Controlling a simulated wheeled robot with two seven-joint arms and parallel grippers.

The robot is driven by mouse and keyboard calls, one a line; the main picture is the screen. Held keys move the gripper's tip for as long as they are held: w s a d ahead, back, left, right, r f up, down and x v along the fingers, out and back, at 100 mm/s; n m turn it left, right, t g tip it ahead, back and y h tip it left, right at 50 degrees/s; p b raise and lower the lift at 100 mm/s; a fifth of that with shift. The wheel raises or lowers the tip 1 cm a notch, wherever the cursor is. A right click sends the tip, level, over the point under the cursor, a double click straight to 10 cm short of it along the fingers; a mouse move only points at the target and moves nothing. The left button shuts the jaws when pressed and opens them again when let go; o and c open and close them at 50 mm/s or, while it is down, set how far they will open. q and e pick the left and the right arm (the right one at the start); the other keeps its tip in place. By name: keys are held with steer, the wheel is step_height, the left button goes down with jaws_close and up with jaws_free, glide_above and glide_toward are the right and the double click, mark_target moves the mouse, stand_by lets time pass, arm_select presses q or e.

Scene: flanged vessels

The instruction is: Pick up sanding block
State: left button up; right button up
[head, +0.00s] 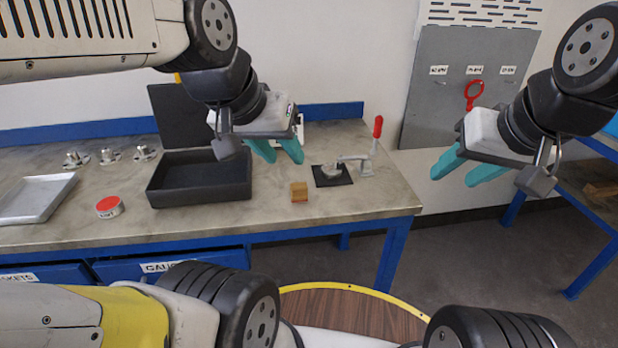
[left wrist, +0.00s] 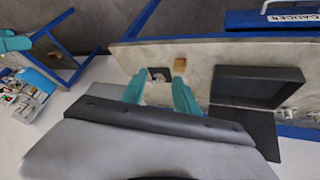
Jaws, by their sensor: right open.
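The sanding block appears to be the small tan-brown block (head: 299,191) standing near the front edge of the workbench; it also shows in the left wrist view (left wrist: 180,64). My left gripper (head: 281,158) has teal fingers spread apart and empty. It hangs above the bench, behind and a little left of the block in the head view, and does not touch it. In the left wrist view its fingertips (left wrist: 160,85) point toward the bench. My right gripper (head: 456,175) is open and empty, in the air off the right end of the bench.
An open black case (head: 199,190) stands left of the block. A toggle clamp (head: 362,163) with a red handle and dark plate stands right of it. A red-topped tin (head: 109,207), metal tray (head: 36,198) and several small flanged fittings lie farther left. The bench around the block is clear.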

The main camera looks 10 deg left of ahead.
arm_select(q)
steer(key=o, duration=0.7)
steer(key=shift+w, duration=0.3)
steer(key=shift+c, duration=0.2)
steer(key=shift+o, duration=0.5)
steer(key=w+f+n+g, duration=0.1)
steer(key=w, duration=0.5)
steer(key=shift+w+a+f+g, duration=0.2)
steer(key=shift+a+g, duration=0.1)
steer(key=shift+g, duration=0.1)
steer(key=n+g+y, duration=0.2)
steer(key=n+g, duration=0.2)
glide_above(299, 185)
steer(key=f, duration=1.7)
steer(key=shift+s+a+f, duration=0.1)
steer(key=shift+s+a, duration=0.1)
steer(key=shift+w+d+f, duration=0.1)
steer(key=shift+w+f, duration=0.05)
steer(key=shift+f, duration=1.85)
steer(key=shift+w+d+f, duration=0.1)
steer(key=shift+f, duration=1.9)
